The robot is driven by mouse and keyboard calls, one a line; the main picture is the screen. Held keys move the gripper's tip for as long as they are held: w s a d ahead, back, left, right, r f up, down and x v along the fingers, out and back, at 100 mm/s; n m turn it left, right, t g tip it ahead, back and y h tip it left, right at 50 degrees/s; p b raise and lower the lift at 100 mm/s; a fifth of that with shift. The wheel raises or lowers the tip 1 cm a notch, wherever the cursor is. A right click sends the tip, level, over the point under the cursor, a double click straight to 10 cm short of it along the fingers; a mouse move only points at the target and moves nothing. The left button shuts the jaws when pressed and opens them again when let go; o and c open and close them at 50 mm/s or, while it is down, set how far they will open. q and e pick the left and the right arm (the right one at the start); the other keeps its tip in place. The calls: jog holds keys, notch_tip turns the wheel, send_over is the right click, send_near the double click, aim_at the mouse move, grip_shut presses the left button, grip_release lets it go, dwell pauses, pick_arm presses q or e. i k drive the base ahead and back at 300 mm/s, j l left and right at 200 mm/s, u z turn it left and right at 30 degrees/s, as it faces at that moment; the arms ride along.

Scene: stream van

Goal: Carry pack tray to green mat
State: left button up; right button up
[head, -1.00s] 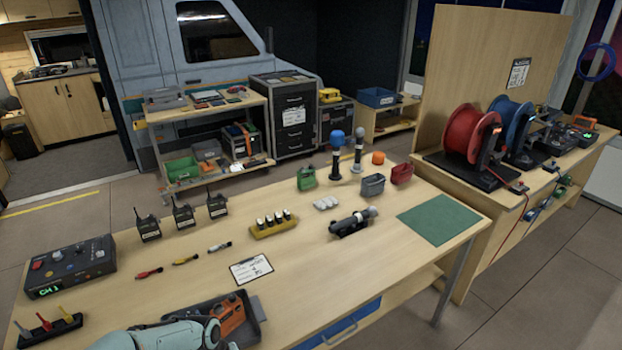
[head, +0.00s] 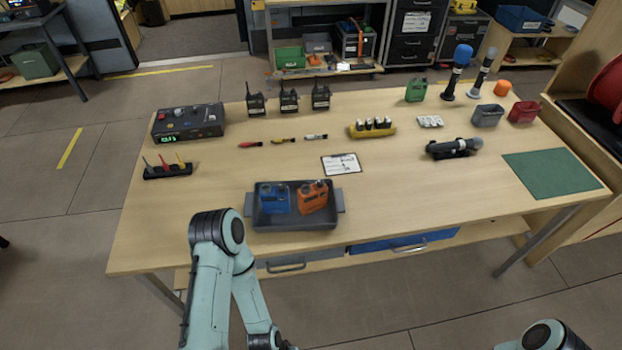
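The dark grey pack tray (head: 294,224) stands on the near edge of the wooden table, left of its middle. It holds a blue pack (head: 274,199) on the left and an orange pack (head: 312,198) on the right. A handle juts from each short side of the tray. The green mat (head: 552,174) lies flat and bare at the table's right end. My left arm shows in front of the table, bent, with its far end running out at the bottom. Only a bit of my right arm shows at the bottom right. Neither gripper is in view.
A clipboard sheet (head: 341,164) lies behind the tray. A microphone on a dark stand (head: 454,148) lies left of the mat. A yellow battery holder (head: 372,128), a grey bin (head: 487,116) and a red bin (head: 523,112) stand farther back. The near strip between tray and mat is clear.

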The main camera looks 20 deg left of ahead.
aim_at(557, 179)
jog(key=u, duration=0.5)
jog(key=l+u, duration=0.2)
jog(key=u, duration=0.25)
jog(key=l+u, duration=0.25)
jog(key=u, duration=0.25)
jog(key=k+l+u, duration=0.1)
jog(key=u, duration=0.35)
jog(key=k+l+u, duration=0.35)
jog(key=l, duration=0.15)
jog(key=k+l+u, duration=0.35)
jog(key=i+l, duration=0.1)
